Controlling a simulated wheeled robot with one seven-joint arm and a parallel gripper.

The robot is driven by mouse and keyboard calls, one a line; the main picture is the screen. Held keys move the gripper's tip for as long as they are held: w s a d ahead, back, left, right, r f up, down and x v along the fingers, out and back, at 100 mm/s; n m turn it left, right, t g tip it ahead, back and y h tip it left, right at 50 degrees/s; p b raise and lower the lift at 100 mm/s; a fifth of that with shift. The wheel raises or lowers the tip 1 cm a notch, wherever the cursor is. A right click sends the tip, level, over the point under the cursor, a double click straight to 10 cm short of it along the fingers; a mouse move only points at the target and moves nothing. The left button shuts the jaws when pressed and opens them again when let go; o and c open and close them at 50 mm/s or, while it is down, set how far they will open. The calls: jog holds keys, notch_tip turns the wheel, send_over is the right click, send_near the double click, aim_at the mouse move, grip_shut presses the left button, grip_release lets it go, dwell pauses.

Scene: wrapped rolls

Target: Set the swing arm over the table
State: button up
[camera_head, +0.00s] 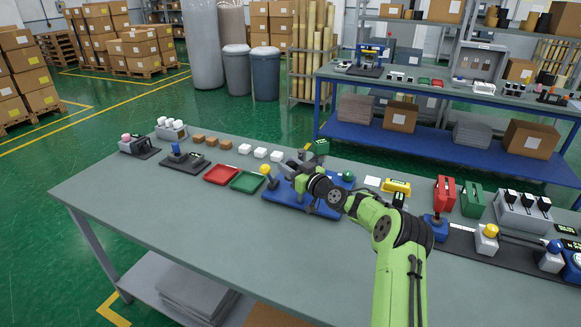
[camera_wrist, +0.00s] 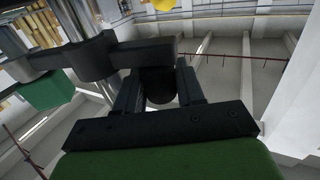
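The swing arm is a dark bar (camera_wrist: 140,52) with a round collar around an upright silver post (camera_wrist: 72,15) in the wrist view. A green block (camera_wrist: 45,92) sits at its left end, and a green block (camera_head: 321,146) also shows behind my arm in the head view. My gripper (camera_head: 306,182) is over the blue base plate (camera_head: 284,194) on the table (camera_head: 180,226). In the wrist view its two dark fingers (camera_wrist: 160,90) stand on either side of a dark round knob at the bar's right end. Whether they press on it is unclear. My arm hides much of the fixture.
A yellow-topped lever (camera_head: 265,170) and a green knob (camera_head: 348,176) stand close to my gripper. Red (camera_head: 221,174) and green (camera_head: 247,181) trays lie to the left; white blocks (camera_head: 260,153) lie behind. A yellow-knobbed device (camera_head: 488,238) stands right. The table's front left is clear.

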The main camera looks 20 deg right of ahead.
grip_shut()
jog(key=b, duration=0.1)
jog(key=n+y+b, duration=0.1)
jog(key=y+b, duration=0.1)
jog(key=shift+s+d+f+g+b, duration=0.25)
jog(key=shift+d+g+b, duration=0.05)
jog(key=shift+g+b, duration=0.1)
jog(key=shift+s+r+n+g+y, duration=0.2)
jog(key=shift+r+n+g+y, duration=0.2)
jog(key=shift+n+y, duration=0.45)
jog(key=shift+s+d+n+g+y+p, duration=0.15)
jog(key=shift+n+g+y+p, duration=0.15)
jog(key=shift+p, duration=0.2)
jog(key=shift+y, duration=0.25)
jog(key=shift+o, duration=1.1)
grip_release()
jog(key=shift+f, duration=0.1)
